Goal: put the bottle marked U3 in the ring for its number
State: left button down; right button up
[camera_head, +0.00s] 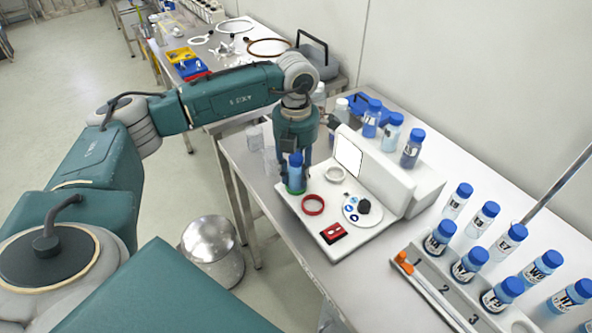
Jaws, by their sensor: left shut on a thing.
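My left gripper (294,158) points down and is shut on a blue-capped bottle (296,174). No mark on this bottle is readable. The bottle is upright at the green ring (292,190) on the white board; its lower end shows at the ring, but I cannot tell whether it rests on the board. A red ring (313,205) and a white ring (335,174) lie beside it, both empty. I see no readable numbers at the rings. My right gripper is not in view.
A red-black block (333,233) lies on the board. A metal bin (212,250) stands on the floor.

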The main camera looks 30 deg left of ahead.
pick_arm(q)
jog(key=shift+f, duration=0.1)
jog(key=c, duration=1.3)
grip_release()
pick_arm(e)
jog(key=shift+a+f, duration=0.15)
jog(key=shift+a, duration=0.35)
pick_arm(q)
jog(key=shift+r, duration=0.2)
jog(key=shift+w+r, duration=0.1)
jog(key=shift+r, duration=0.15)
notch_tip(320, 180, up, 11)
jog(key=b, duration=0.3)
jog(key=shift+r, duration=0.2)
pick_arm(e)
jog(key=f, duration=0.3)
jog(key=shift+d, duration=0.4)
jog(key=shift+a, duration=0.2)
